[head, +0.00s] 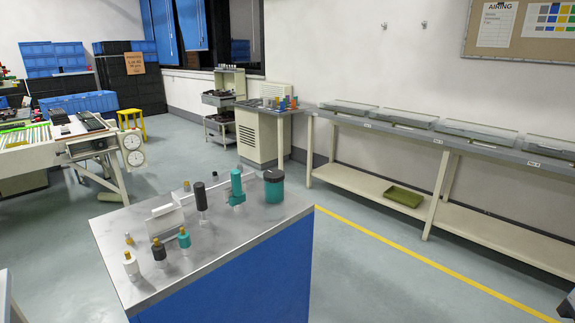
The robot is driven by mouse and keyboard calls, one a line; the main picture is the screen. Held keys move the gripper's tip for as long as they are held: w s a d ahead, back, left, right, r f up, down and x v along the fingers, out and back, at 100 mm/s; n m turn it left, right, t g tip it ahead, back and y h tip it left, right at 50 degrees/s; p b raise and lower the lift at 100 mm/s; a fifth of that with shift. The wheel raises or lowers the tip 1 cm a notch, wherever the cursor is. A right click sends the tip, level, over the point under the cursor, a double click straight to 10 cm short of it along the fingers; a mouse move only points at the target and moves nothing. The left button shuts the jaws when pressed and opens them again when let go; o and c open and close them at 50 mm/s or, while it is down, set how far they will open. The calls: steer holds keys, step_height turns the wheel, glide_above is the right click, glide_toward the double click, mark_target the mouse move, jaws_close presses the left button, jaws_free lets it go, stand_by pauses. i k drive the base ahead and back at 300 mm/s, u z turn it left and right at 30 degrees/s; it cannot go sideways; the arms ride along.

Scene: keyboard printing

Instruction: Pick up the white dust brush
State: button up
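A blue-sided cabinet with a metal top (225,232) stands in front of me. A white angular object (165,220) lies near the back left of the top. It may be the white dust brush, but it is too small to be sure. A small white bottle with a brownish top (131,266) stands at the front left corner. My gripper is not recognisable in this view.
Black bottles (201,200), teal bottles (237,187) and a teal jar with dark lid (274,190) stand on the cabinet. A long bench (450,146) with glass-lidded trays lines the right wall. Floor (375,275) between them is clear. A conveyor-like table (45,155) stands left.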

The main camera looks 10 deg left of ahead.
mark_target(65, 131)
steer(key=i, duration=4.9)
steer(key=u, duration=2.6)
steer(key=i, duration=3.9)
steer(key=u, duration=2.15)
